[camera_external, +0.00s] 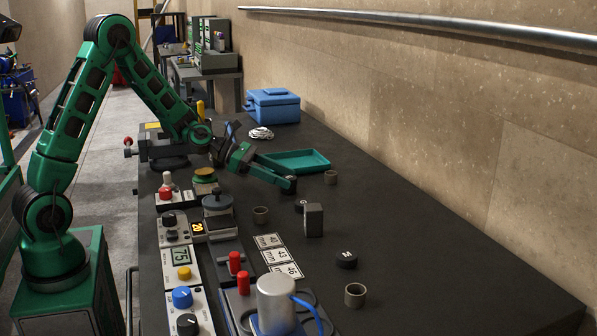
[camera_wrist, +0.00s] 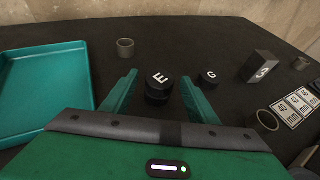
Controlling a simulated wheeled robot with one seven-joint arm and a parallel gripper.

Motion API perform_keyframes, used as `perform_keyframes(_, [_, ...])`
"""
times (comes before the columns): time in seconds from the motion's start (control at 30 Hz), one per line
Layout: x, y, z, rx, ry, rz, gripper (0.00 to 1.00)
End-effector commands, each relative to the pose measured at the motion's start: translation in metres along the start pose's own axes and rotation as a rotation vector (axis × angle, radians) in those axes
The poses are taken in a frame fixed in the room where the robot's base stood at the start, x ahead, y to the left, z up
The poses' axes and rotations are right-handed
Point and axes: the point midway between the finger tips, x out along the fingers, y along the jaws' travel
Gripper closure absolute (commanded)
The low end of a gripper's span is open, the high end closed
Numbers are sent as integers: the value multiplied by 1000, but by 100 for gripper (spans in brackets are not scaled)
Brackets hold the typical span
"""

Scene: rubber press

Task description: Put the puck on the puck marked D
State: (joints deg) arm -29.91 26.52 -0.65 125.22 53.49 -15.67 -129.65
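My gripper (camera_external: 289,184) is low over the dark bench; in the wrist view its two green fingers (camera_wrist: 158,77) are spread apart. A black puck marked E (camera_wrist: 160,80) stands between the fingertips, with visible gaps on both sides. It seems to sit on another black puck (camera_wrist: 156,98), whose face and letter are hidden. A black puck marked G (camera_wrist: 208,78) lies just right of the right finger. In the external view, a black puck (camera_external: 346,259), apparently marked M, lies nearer the camera. No letter D is readable in either view.
A teal tray (camera_wrist: 45,85) lies left of my gripper. A grey upright block marked 3 (camera_wrist: 264,66) and grey rings (camera_wrist: 125,47) (camera_wrist: 267,119) stand around. Numbered cards (camera_external: 278,256) and control boxes (camera_external: 183,255) are nearby. The bench's right side is mostly clear.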

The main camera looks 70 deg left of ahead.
Motion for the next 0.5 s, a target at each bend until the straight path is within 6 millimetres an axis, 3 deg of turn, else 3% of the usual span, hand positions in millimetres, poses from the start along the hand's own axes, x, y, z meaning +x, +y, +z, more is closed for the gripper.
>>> perform_keyframes(0.3, [-1, 0, 3, 1, -1, 1, 47])
perform_keyframes(0.5, [-27, 1, 2, -1, -1, 4, 47])
